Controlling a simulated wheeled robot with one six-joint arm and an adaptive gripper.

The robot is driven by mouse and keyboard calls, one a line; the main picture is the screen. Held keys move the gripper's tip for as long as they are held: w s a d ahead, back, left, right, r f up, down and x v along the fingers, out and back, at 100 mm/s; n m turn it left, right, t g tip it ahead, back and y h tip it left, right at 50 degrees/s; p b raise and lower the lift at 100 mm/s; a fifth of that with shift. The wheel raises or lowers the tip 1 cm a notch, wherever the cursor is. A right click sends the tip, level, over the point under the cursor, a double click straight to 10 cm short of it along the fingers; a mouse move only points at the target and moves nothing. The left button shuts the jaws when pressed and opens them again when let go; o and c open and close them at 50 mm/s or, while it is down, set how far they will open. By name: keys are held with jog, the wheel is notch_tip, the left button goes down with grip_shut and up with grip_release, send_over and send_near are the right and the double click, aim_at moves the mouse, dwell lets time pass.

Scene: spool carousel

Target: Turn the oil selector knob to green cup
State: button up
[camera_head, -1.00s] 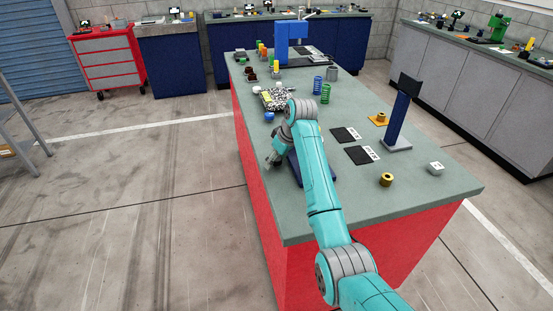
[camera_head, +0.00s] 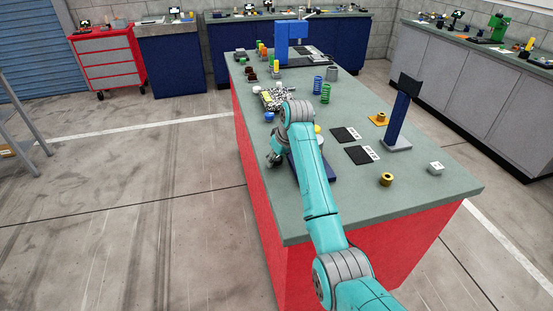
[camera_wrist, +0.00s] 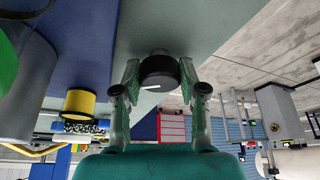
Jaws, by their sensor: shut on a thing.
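In the wrist view a black round knob (camera_wrist: 158,72) with a white pointer line sits between the fingers of my gripper (camera_wrist: 160,75). The fingers are shut on the knob from both sides. The white line points toward picture left. A green rounded thing (camera_wrist: 6,62), perhaps the green cup, is cut off at the left edge. A yellow cylinder (camera_wrist: 78,104) stands below it. In the head view my gripper (camera_head: 274,159) is at the bench's left edge, and the knob is hidden.
The green-topped bench (camera_head: 410,205) holds green and blue springs (camera_head: 325,92), black pads (camera_head: 360,155), a dark blue stand (camera_head: 398,120) and a brass bushing (camera_head: 386,180). The floor (camera_head: 130,220) left of the bench is clear.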

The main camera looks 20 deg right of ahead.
jog(key=m+h, duration=0.1)
jog(key=m, duration=0.3)
jog(key=shift+a+m+t+h, duration=0.1)
jog(key=shift+m+t+h, duration=0.2)
jog(key=shift+h, duration=0.1)
jog(key=m+h, duration=0.1)
jog(key=m, duration=0.2)
jog(key=shift+m, duration=0.3)
jog(key=m+g+h, duration=0.1)
jog(key=m, duration=0.3)
jog(key=shift+h, duration=0.4)
jog(key=shift+m+g+h, duration=0.5)
jog(key=shift+m, duration=1.2)
jog(key=o, duration=1.1)
